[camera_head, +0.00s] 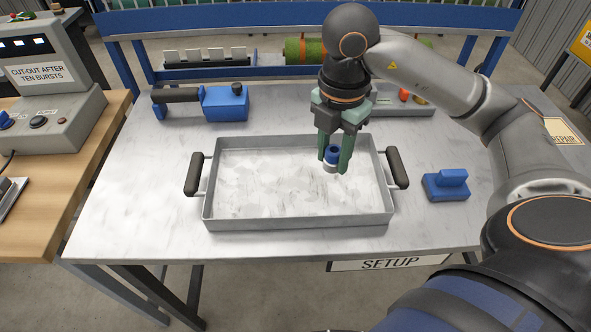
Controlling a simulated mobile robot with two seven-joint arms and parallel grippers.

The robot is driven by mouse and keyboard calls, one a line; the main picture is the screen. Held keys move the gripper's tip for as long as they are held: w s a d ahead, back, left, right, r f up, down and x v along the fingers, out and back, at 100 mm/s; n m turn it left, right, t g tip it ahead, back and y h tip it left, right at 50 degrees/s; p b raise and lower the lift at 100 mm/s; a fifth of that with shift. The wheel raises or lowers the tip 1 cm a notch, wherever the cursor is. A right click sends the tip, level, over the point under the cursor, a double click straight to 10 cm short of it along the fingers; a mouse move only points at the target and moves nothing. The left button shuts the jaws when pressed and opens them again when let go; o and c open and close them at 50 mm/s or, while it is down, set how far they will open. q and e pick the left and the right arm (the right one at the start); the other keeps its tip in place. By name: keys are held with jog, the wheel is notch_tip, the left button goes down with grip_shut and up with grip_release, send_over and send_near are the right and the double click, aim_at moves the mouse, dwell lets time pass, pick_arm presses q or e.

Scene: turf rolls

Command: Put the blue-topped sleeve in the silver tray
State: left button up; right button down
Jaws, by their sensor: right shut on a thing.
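The silver tray (300,224) sits on the middle of the marbled table, with a dark handle at its left and right ends. My right gripper (334,160) points down over the right back part of the tray. Its green fingers are shut on the blue-topped sleeve (332,155), a small piece with a blue top and a silvery lower part. The sleeve is upright between the fingertips. I cannot tell whether its bottom touches the tray floor. The tray floor is otherwise bare. My left gripper is not in view.
A blue tool with a dark arm (225,103) stands at the back left of the table. A blue block (446,186) lies right of the tray. A grey holder (405,104) with coloured pieces is behind my gripper. A control box (50,110) stands on the wooden bench at left.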

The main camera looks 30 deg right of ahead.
jog(key=b, duration=0.1)
send_over(297, 183)
jog(key=s, duration=0.2)
jog(key=f, duration=0.5)
jog(key=shift+w+d+f, duration=0.2)
jog(key=shift+w+f, duration=0.25)
jog(key=shift+w, duration=0.1)
jog(key=shift+w+a+f, duration=0.15)
jog(key=shift+w+f, duration=0.15)
jog(key=shift+f, duration=0.1)
jog(key=f, duration=0.3)
jog(key=shift+w+f, duration=0.2)
jog(key=shift+f, duration=0.1)
jog(key=shift+c, duration=2.4)
grip_release()
jog(key=shift+f, duration=0.1)
